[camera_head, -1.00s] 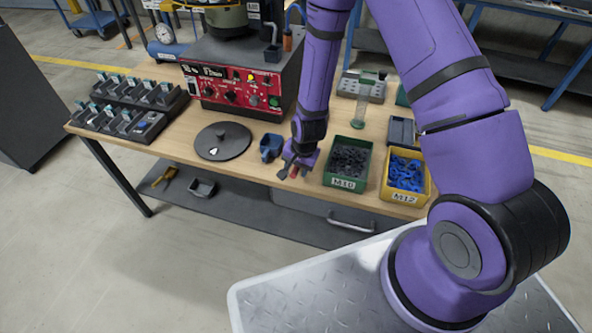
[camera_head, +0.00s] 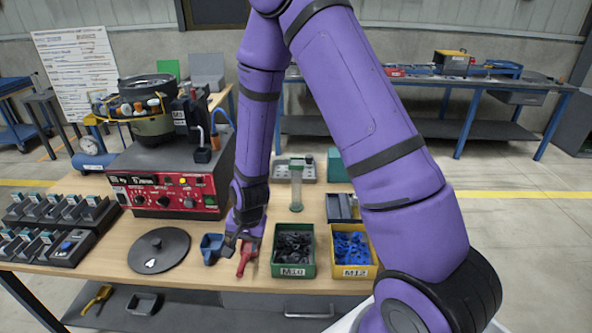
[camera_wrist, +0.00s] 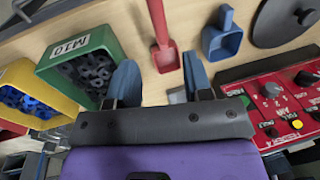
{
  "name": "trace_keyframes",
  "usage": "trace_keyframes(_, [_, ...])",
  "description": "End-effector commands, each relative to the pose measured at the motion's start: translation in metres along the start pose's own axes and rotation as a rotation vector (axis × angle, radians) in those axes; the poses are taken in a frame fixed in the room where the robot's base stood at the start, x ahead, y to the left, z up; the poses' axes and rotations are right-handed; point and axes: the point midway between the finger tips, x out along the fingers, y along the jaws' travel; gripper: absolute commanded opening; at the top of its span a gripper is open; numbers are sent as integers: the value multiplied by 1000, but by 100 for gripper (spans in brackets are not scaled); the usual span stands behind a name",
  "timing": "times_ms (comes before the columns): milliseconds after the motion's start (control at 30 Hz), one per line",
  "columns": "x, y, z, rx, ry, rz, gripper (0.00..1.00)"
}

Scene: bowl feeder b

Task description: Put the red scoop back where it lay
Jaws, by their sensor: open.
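The red scoop (camera_head: 246,258) lies on the wooden table top, between the blue scoop (camera_head: 211,247) and the green M10 bin (camera_head: 309,262). In the wrist view the red scoop (camera_wrist: 161,34) lies with its long part running up out of the frame and its other end towards my gripper. My gripper (camera_head: 239,240) is over the table at the scoop's far end in the head view. In the wrist view its two blue-grey fingers (camera_wrist: 160,76) are apart, one on each side of the scoop's line, with nothing held between them.
The yellow M12 bin (camera_head: 365,269) stands right of the green bin. A dark round plate (camera_head: 159,250) with a knob lies left of the blue scoop. The red-fronted feeder controller (camera_head: 165,195) stands behind. Small dark holders (camera_head: 62,228) fill the left end.

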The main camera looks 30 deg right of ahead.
Motion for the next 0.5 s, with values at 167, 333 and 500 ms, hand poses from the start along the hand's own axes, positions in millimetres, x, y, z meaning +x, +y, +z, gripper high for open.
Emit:
trace_keyframes(167, [-40,-6,-10,-55,28,-14,46])
trace_keyframes(333, [-103,-8,-18,-150,67,-25,46])
trace_keyframes(500, [-165,-3,-18,-240,107,-30,46])
